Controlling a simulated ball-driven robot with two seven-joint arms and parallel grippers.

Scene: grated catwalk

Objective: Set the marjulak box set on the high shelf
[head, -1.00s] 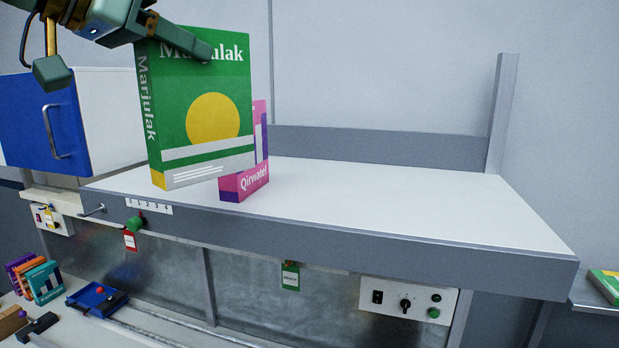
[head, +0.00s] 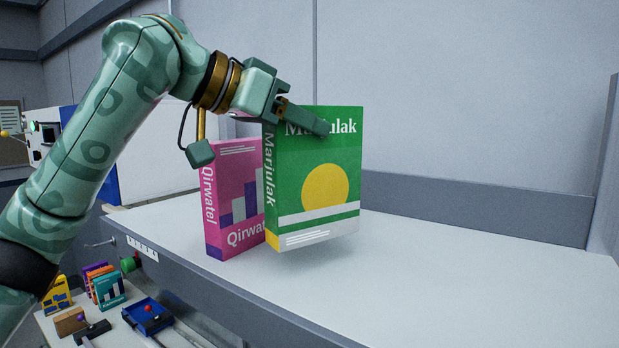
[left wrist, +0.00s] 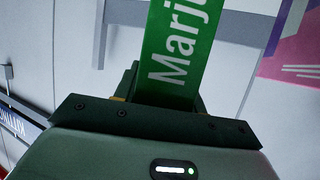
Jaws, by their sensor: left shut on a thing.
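The green Marjulak box set (head: 318,160) has a yellow circle and white stripes on its front. My left gripper (head: 302,117) is shut on its upper part, with one finger across the front near the title. The box is upright and seems just above the high shelf (head: 440,270), with a shadow below it; I cannot tell whether it touches. In the left wrist view its green spine (left wrist: 180,55) sits between the fingers. My right gripper is not in view.
A pink Qirwatel box (head: 232,195) stands on the shelf just left of and behind the Marjulak box. The shelf is clear to the right, up to a raised back edge (head: 480,205). Small boxes (head: 105,287) and a blue tray (head: 148,315) lie on the lower bench.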

